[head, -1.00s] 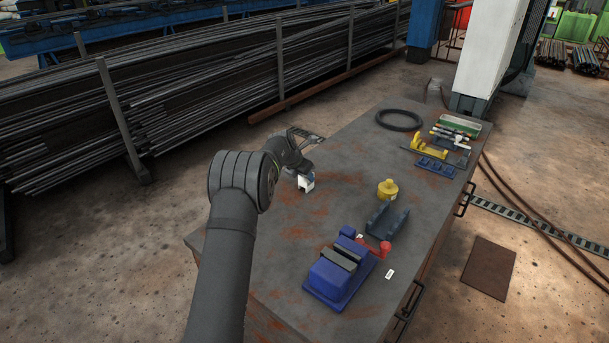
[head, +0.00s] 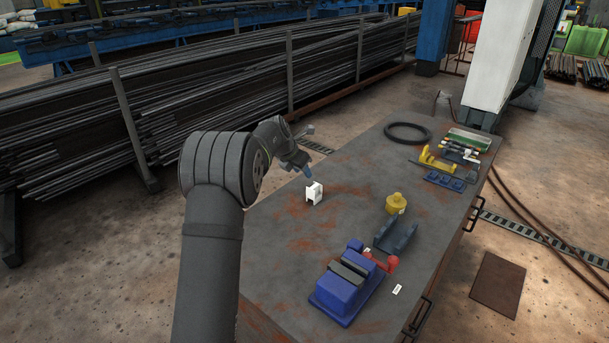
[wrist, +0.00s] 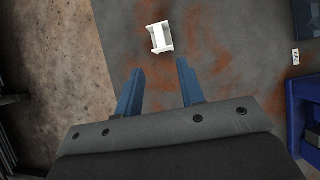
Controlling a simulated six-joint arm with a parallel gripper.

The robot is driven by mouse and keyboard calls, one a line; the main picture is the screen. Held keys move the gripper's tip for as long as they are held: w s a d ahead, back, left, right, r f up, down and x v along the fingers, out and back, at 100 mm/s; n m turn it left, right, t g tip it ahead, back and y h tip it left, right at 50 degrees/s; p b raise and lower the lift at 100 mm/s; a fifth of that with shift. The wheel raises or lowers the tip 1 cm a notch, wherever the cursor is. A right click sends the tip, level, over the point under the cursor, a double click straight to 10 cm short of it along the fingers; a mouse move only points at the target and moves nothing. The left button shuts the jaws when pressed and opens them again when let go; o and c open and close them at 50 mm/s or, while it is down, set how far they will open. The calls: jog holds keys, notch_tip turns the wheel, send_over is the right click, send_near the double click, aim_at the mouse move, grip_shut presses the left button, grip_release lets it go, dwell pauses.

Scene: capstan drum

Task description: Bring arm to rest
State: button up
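My arm reaches over the left edge of the workbench (head: 285,255). My gripper (head: 308,172) hangs above the bench's left side in the head view. In the wrist view my gripper (wrist: 156,72) has its two blue fingers spread apart with nothing between them. A small white block-like part with an opening (head: 314,192) stands on the bench, apart from the fingers. In the wrist view the white part (wrist: 161,38) lies beyond the fingertips.
A blue vise (head: 345,290) with a red end stands at the front. A dark cradle (head: 396,236), a yellow pot (head: 396,203), a black ring (head: 408,133) and a yellow bracket (head: 432,159) lie along the bench. The left-middle bench top is bare.

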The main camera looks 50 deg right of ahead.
aim_at(313, 187)
dwell(0.4)
jog(key=x, duration=1.2)
jog(key=shift+a+f, duration=0.1)
jog(key=shift+r, duration=1.15)
